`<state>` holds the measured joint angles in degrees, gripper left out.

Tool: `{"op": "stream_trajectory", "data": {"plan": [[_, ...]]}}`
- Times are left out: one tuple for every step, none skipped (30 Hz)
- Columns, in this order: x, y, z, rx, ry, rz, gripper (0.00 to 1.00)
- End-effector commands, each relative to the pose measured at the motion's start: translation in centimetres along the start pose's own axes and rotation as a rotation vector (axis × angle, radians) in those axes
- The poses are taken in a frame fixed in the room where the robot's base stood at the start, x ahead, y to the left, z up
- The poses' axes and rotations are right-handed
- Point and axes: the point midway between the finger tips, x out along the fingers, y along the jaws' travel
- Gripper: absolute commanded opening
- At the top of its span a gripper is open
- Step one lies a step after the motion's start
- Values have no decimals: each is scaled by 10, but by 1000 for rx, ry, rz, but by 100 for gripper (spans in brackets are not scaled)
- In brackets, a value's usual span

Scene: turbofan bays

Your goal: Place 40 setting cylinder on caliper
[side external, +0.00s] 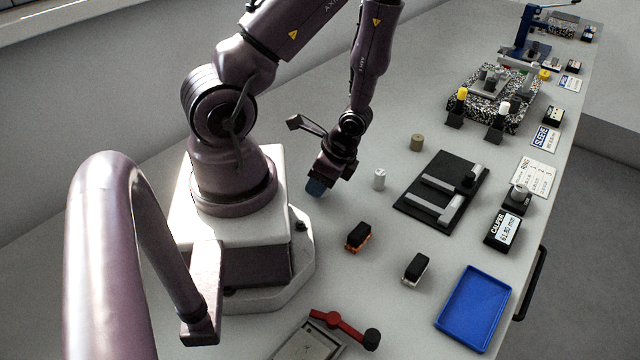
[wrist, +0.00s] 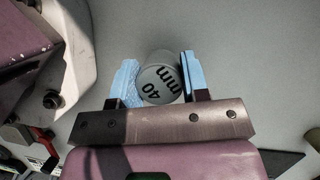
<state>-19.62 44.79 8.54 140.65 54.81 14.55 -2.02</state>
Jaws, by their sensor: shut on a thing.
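The 40 setting cylinder (wrist: 160,80), light grey with "40 mm" printed on its end, sits between the blue fingers of my gripper (wrist: 156,82) in the wrist view. My gripper (side external: 318,187) is shut on it, low over the table near my base. In the side view I cannot make out the held cylinder at the blue fingertips. A black plate with two grey bars (side external: 443,192), apparently the caliper, lies to the right of my gripper. A display marked CALIPER (side external: 505,229) reads about 61.80 mm beside it.
A white cylinder (side external: 379,179) and a brown cylinder (side external: 417,142) stand between my gripper and the plate. Two small black-topped blocks (side external: 358,237) (side external: 416,269) and a blue tray (side external: 474,309) are nearer the camera. A speckled block (side external: 520,110) stands farther back.

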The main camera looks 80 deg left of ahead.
Motion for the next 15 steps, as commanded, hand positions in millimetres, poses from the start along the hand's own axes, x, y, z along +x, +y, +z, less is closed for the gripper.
{"op": "stream_trajectory", "data": {"plan": [[-7,-1,3,-5,3,-2,0],[-11,0,5,-6,3,-2,0],[-17,-1,7,-6,4,-3,0],[-22,-1,9,-6,5,-3,0],[-27,-1,11,-7,5,-4,0],[-33,-1,14,-7,4,-3,0],[-38,-1,16,-5,4,-4,0],[-42,-1,17,-6,4,-4,0],[-48,-1,20,-5,3,-4,0],[-52,-1,21,-5,4,-4,0],[-55,-1,23,-4,2,-3,0],[-60,-1,25,-4,2,-3,0],[-63,-1,26,-3,1,-4,0],[-65,-1,27,-4,1,-3,0],[-69,-1,29,-1,1,-3,0]]}}
